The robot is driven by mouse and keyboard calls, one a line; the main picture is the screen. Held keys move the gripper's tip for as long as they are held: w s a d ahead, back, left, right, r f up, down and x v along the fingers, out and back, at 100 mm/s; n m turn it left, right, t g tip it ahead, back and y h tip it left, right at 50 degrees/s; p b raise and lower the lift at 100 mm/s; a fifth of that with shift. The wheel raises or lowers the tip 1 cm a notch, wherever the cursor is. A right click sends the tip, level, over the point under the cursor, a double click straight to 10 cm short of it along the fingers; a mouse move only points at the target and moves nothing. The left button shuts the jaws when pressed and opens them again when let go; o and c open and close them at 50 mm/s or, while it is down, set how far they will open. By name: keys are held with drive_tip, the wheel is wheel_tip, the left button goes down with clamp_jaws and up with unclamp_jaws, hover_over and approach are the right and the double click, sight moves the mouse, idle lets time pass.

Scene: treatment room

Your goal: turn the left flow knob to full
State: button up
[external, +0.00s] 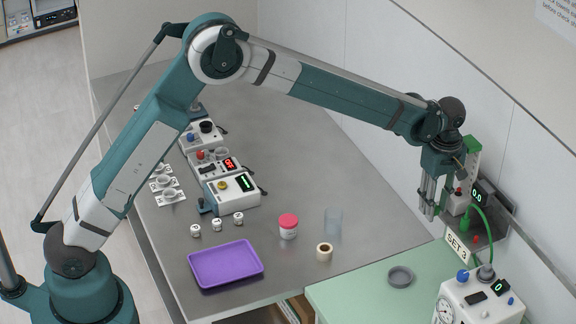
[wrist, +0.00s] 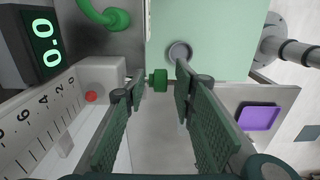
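A flow unit on the wall has a green display (wrist: 43,43) reading 0.0, a white numbered scale (wrist: 50,115) and a red button (wrist: 91,97) in the wrist view. A small green knob (wrist: 160,80) sticks out from it and shows between my fingertips. My gripper (wrist: 160,73) is open, one finger on either side of the knob, with gaps visible on both sides. In the external view my gripper (external: 431,205) points down beside the wall unit (external: 460,200) at the right. The knob is hard to make out there, and I cannot tell whether a second knob is hidden.
A green hose (external: 490,225) loops below the wall unit. A card reading SET 3 (external: 457,241) and a white gauge device (external: 480,300) stand close below. A grey dish (external: 400,276) lies on the green mat (external: 350,296). A purple tray (external: 225,264) lies farther left.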

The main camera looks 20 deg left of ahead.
drive_tip(key=shift+f, duration=0.1)
drive_tip(key=c, duration=0.8)
drive_tip(key=shift+o, duration=0.3)
drive_tip(key=shift+a+f+b, duration=0.1)
drive_tip(key=shift+a+b, duration=0.05)
drive_tip(key=shift+b, duration=0.35)
drive_tip(key=g+h+b, duration=0.2)
drive_tip(key=b, duration=0.1)
drive_tip(key=shift+w+a+f+g+h+b, duration=0.2)
drive_tip(key=shift+w+a+g+h+b, duration=0.1)
drive_tip(key=shift+w+a+g+h, duration=0.1)
drive_tip(key=g+h+b, duration=0.3)
drive_tip(key=b, duration=0.2)
drive_tip(key=f+g+h+b, duration=0.1)
drive_tip(key=g+h+b, duration=0.3)
drive_tip(key=b, duration=0.1)
drive_tip(key=w+a+f+g+h+b, duration=0.1)
drive_tip(key=g+h+b, duration=0.2)
drive_tip(key=b, duration=0.3)
drive_tip(key=shift+r+g+h, duration=0.1)
drive_tip(key=shift+g+h, duration=0.2)
